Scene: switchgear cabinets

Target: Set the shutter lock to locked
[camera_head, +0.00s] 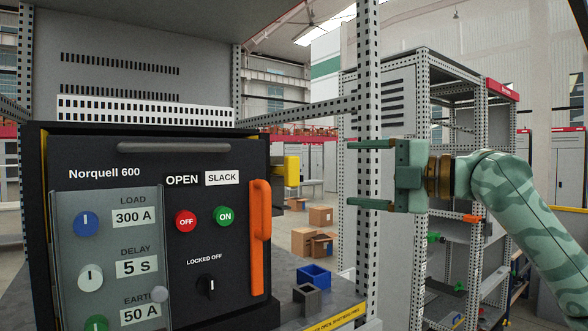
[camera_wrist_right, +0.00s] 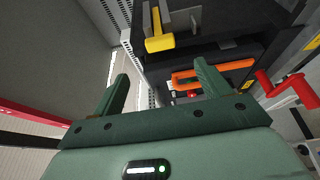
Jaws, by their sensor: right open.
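The black breaker front (camera_head: 150,150) marked Norquell 600 stands at the left of the head view. A small black rotary knob (camera_head: 206,288) sits low on it under the words LOCKED OFF; its white mark looks about upright. No label reading "shutter lock" is legible. My right gripper (camera_head: 371,174) is open and empty, right of the breaker and apart from it, its fingers pointing left. In the right wrist view my right gripper (camera_wrist_right: 163,86) has its fingers spread, with the breaker's orange handle (camera_wrist_right: 215,73) beyond. My left gripper is not in view.
A perforated steel post (camera_head: 368,80) stands by my right fingertips. A red crank (camera_wrist_right: 286,88) shows in the wrist view.

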